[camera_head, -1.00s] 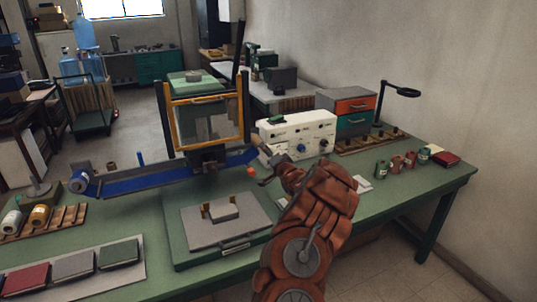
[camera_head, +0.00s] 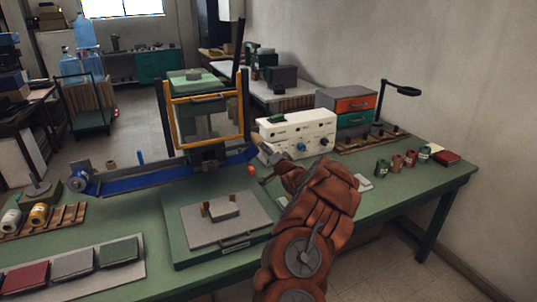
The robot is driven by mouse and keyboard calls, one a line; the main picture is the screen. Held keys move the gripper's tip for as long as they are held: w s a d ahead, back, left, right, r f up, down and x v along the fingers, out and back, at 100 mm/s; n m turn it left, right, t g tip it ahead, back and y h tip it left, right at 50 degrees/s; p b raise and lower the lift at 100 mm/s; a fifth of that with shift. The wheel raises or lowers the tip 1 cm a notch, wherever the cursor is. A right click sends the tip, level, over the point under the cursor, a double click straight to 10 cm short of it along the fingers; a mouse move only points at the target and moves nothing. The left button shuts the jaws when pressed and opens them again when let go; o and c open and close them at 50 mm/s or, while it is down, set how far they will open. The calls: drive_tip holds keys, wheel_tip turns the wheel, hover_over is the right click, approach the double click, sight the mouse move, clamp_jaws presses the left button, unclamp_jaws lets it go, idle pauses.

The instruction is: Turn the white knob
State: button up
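A white control box (camera_head: 312,132) stands on the green workbench, with a blue knob (camera_head: 301,147) and several small dark knobs on its front face. I cannot make out a white knob; the lower left of the front face is partly covered by my gripper. My gripper (camera_head: 266,164) is at the end of the reddish-brown arm, in front of the left end of the box. It is small and dark here, and I cannot tell whether its fingers are apart or whether it touches the box.
An orange-framed press (camera_head: 205,95) stands left of the box, with a blue rail (camera_head: 140,182) beside it. A grey plate (camera_head: 205,232) lies in front. A drawer unit (camera_head: 350,104), a lamp (camera_head: 402,90) and several small cans (camera_head: 396,161) are at right.

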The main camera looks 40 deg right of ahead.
drive_tip(key=n+b, duration=0.1)
drive_tip(key=b, duration=0.1)
drive_tip(key=n+b, duration=0.2)
drive_tip(key=shift+f, duration=0.35)
drive_tip(key=n+b, duration=0.4)
drive_tip(key=shift+r, duration=0.1)
drive_tip(key=n+b, duration=1.1)
drive_tip(key=n, duration=0.1)
drive_tip(key=shift+a, duration=0.1)
drive_tip(key=n+b, duration=0.4)
drive_tip(key=shift+n, duration=0.3)
drive_tip(key=n+b, duration=0.2)
drive_tip(key=n, duration=0.1)
drive_tip(key=shift+n+b, duration=0.3)
drive_tip(key=shift+b, duration=0.05)
drive_tip(key=n+b, duration=0.2)
drive_tip(key=shift+n, duration=0.3)
drive_tip(key=n+b, duration=0.3)
drive_tip(key=n, duration=0.2)
drive_tip(key=shift+w, duration=0.1)
